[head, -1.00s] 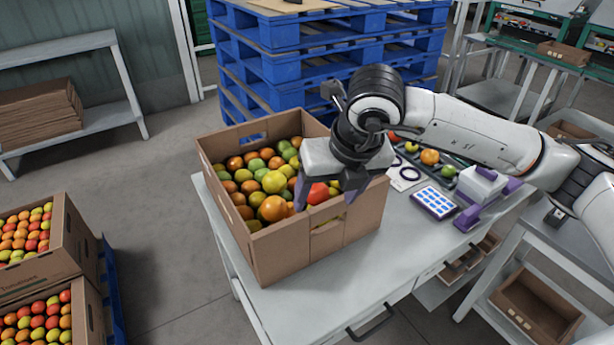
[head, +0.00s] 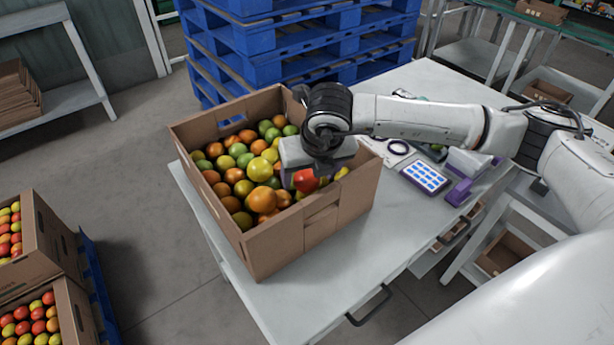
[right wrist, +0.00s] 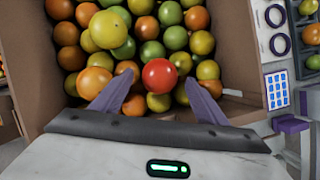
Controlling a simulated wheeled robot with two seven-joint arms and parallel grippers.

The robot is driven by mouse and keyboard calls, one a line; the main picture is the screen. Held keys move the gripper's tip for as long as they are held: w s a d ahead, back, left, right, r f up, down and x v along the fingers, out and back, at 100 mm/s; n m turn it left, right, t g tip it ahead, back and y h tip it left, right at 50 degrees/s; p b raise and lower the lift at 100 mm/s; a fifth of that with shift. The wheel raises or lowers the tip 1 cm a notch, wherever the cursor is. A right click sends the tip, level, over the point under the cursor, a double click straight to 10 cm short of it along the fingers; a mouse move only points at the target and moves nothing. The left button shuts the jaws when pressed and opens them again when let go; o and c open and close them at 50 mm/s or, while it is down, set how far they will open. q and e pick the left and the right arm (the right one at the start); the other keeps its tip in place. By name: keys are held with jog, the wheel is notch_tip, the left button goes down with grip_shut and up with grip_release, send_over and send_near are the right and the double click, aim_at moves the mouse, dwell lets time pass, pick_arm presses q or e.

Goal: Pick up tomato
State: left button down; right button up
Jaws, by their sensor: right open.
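A red tomato (head: 305,180) lies among green, yellow and orange ones in an open cardboard box (head: 295,240) on the table. In the right wrist view the red tomato (right wrist: 159,76) sits between the fingertips of my right gripper (right wrist: 166,84). The fingers are open, one on either side of it, with gaps to both. In the head view my right gripper (head: 308,182) is down inside the box's right part, and its body hides some of the tomatoes. My left gripper is not in view.
The box walls stand close around the right gripper. A purple keypad device (head: 426,177) and a white sheet with dark rings (head: 398,147) lie right of the box. Blue pallets (head: 290,45) are stacked behind. The table front (head: 330,285) is clear.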

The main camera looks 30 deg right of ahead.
jog(key=shift+w+f, duration=0.25)
jog(key=shift+f, duration=0.3)
jog(key=c, duration=0.8)
